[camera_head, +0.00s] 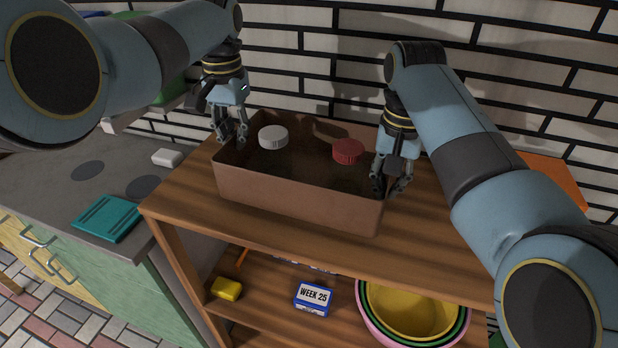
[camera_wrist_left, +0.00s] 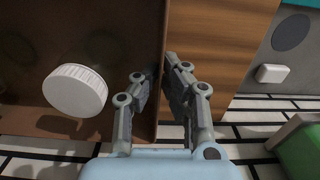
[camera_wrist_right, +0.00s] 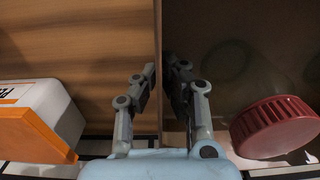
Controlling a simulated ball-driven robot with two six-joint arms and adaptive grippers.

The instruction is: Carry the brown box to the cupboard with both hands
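The brown box (camera_head: 290,200) is open-topped and appears to rest on the top of a wooden shelf unit (camera_head: 440,245). It holds a jar with a white lid (camera_head: 273,137) and a jar with a red lid (camera_head: 348,151). My left gripper (camera_head: 232,138) has its fingers closed around the box's left wall, one inside and one outside; the left wrist view shows this wall (camera_wrist_left: 161,110) between them. My right gripper (camera_head: 390,182) closes the same way on the right wall (camera_wrist_right: 160,115). The fingertip contact is partly hidden.
A green and yellow cabinet (camera_head: 130,300) with handles, possibly the cupboard, stands left; its grey counter (camera_head: 70,185) bears a teal item (camera_head: 107,217) and a white block (camera_head: 167,157). Lower shelves hold a yellow item (camera_head: 227,289), a "WEEK 25" box (camera_head: 313,298) and nested bowls (camera_head: 412,310). A brick wall (camera_head: 320,60) stands behind.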

